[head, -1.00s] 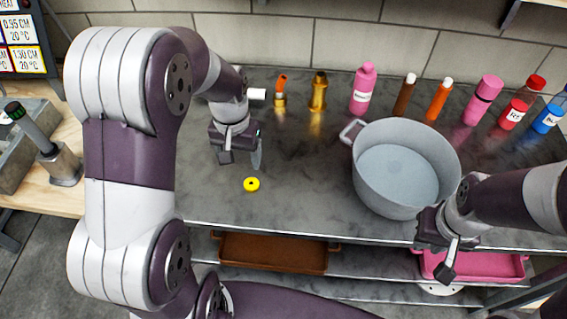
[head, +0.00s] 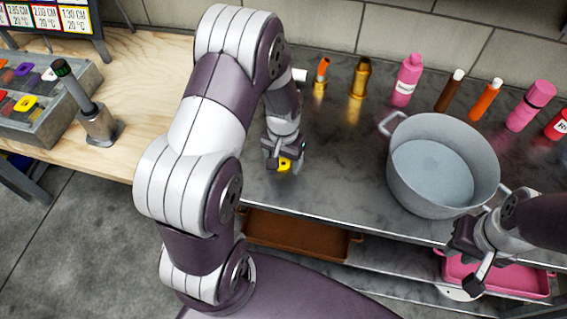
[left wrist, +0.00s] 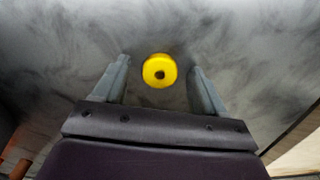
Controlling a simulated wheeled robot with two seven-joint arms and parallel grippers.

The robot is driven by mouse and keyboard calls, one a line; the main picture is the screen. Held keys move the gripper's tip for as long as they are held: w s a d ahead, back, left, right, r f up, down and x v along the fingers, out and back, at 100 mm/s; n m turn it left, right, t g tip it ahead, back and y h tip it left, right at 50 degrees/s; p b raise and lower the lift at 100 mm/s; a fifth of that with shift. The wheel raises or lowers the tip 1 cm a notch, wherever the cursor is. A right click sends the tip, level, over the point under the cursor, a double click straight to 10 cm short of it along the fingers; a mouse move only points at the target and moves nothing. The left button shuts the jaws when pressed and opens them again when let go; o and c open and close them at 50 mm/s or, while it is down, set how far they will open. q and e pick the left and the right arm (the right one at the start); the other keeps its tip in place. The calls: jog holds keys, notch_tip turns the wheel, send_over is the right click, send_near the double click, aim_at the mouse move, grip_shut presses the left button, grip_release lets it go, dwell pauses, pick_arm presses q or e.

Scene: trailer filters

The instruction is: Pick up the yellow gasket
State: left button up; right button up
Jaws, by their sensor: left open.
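The yellow gasket (head: 284,165) is a small ring lying on the grey metal worktop (head: 340,185). In the head view my left gripper (head: 285,162) is over it and partly hides it. In the left wrist view the gasket (left wrist: 159,70) shows whole, with a dark centre hole, between and just beyond the tips of my open left gripper (left wrist: 157,75). The fingers do not appear to touch it. My right gripper (head: 474,278) hangs at the lower right, in front of the worktop edge and away from the gasket; its jaw opening is not clear.
A large grey pot (head: 441,165) stands right of my left gripper. Several bottles, including a pink one (head: 407,80), line the back. A wooden bench (head: 150,85) with a sorting tray (head: 45,105) is at left. Brown (head: 300,236) and pink (head: 500,275) trays sit below.

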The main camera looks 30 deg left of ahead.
pick_arm(q)
jog(key=shift+r, duration=0.1)
jog(key=c, duration=1.1)
